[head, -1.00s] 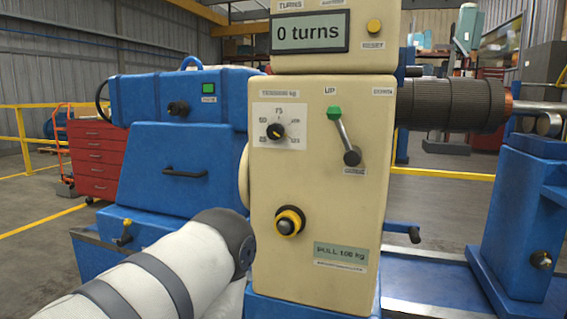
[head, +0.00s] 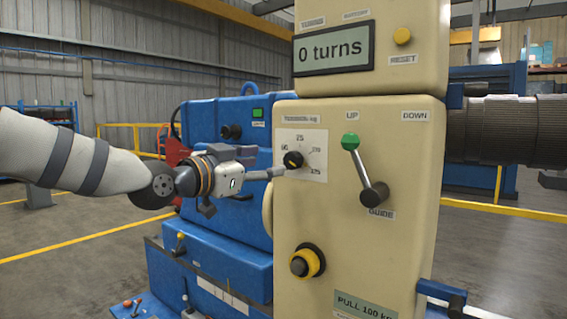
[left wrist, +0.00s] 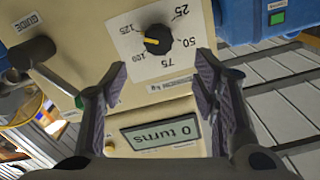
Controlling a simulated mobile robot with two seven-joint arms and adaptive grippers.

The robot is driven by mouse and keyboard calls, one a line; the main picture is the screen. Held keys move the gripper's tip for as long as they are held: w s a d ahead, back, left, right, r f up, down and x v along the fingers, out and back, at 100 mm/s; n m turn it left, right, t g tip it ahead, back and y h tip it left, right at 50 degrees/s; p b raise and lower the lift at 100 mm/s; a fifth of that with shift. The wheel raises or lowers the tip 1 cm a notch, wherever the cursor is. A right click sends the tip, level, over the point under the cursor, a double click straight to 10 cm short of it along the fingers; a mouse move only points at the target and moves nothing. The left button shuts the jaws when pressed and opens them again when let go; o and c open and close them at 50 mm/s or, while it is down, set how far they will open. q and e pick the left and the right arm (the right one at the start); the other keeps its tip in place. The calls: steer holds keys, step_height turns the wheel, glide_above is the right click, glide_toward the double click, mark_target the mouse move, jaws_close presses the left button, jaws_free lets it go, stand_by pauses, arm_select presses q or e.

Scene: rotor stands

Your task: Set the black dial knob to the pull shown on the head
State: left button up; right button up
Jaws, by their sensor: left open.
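The black dial knob (head: 293,160) sits on a white scale plate on the cream head (head: 370,250). In the left wrist view the knob (left wrist: 158,39) has a yellow pointer mark, which lies on the side of the 100 and 125 marks; its exact reading is unclear. The pull plate (head: 364,304) low on the head reads PULL 100 kg. My left gripper (head: 277,173) is just left of the knob in the head view. In the left wrist view its fingers (left wrist: 156,64) are open and apart, with the knob beyond their tips. My right gripper is not in view.
The guide lever (head: 366,170) with a green ball stands right of the dial. A yellow-and-black push knob (head: 308,261) sits below. The turns display (head: 333,47) reads 0 turns, beside a yellow reset button (head: 402,36). The blue machine body (head: 215,200) stands behind my gripper.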

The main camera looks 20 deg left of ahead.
mark_target(290, 160)
arm_select(q)
steer(key=x, duration=0.6)
steer(key=f+b+x, duration=0.1)
steer(key=x, duration=0.3)
steer(key=shift+w, duration=0.2)
steer(key=shift+d+r, duration=0.1)
steer(key=shift+r, duration=0.25)
steer(key=c, duration=1.2)
